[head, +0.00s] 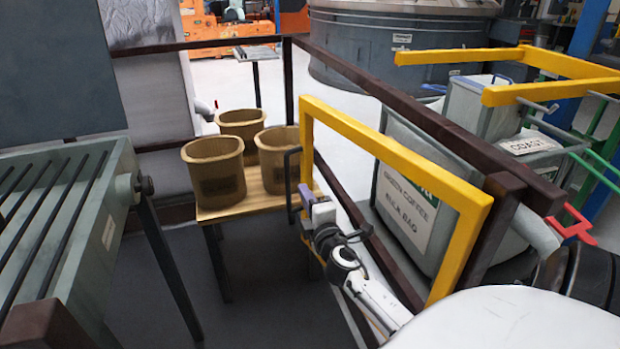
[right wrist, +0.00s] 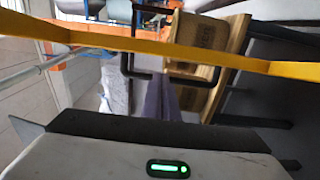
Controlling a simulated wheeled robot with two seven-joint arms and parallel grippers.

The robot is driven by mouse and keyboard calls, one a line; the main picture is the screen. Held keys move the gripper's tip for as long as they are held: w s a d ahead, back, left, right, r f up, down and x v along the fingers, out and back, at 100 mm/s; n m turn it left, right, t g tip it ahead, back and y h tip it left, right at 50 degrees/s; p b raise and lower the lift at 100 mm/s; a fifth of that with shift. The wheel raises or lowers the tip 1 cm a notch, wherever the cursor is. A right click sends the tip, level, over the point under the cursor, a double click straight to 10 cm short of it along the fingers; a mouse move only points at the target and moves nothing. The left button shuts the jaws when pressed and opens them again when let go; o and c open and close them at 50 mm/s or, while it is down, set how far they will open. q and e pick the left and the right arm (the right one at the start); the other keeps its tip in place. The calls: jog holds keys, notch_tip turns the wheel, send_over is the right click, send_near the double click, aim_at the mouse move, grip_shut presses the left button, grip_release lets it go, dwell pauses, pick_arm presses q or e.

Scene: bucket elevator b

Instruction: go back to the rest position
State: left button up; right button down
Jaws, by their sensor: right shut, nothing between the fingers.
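My right gripper (head: 306,193) is shut and empty at the left upright of the yellow gate frame (head: 395,152), beside the dark loop handle (head: 292,178). In the right wrist view, its purple fingers (right wrist: 161,97) are together and point at the dark handle (right wrist: 126,58); I cannot tell whether they touch it. The yellow bar (right wrist: 205,55) crosses that view. My right arm reaches up to the gripper from the lower right in the head view. My left gripper is not in view.
Several brown buckets (head: 215,172) stand on a wooden stand (head: 240,204) left of my gripper. A slatted grey table (head: 75,205) is at the left. Dark railings (head: 405,100) and a labelled grey bin (head: 405,205) lie beyond the gate. Dark floor is clear between table and stand.

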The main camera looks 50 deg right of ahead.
jog(key=v, duration=0.2)
jog(key=shift+s+a, duration=0.25)
jog(key=shift+s, duration=0.1)
jog(key=s+a+f+m+g+y+p, duration=0.1)
jog(key=s+a+f+m+g+y, duration=0.2)
jog(key=a+f, duration=0.4)
jog(key=s+a+f+m+y+p, duration=0.25)
jog(key=s+a+f, duration=0.35)
jog(key=a, duration=0.3)
jog(key=s+a+f+m+g+y, duration=0.2)
jog(key=s+a+y, duration=0.1)
jog(key=s+a, duration=0.4)
jog(key=s+a+f+m+g+y, duration=0.2)
jog(key=s+a+f+y, duration=0.1)
jog(key=s+a, duration=0.4)
jog(key=a+p, duration=0.1)
jog(key=a, duration=0.2)
jog(key=shift+a, duration=0.15)
jog(key=shift+m, duration=0.25)
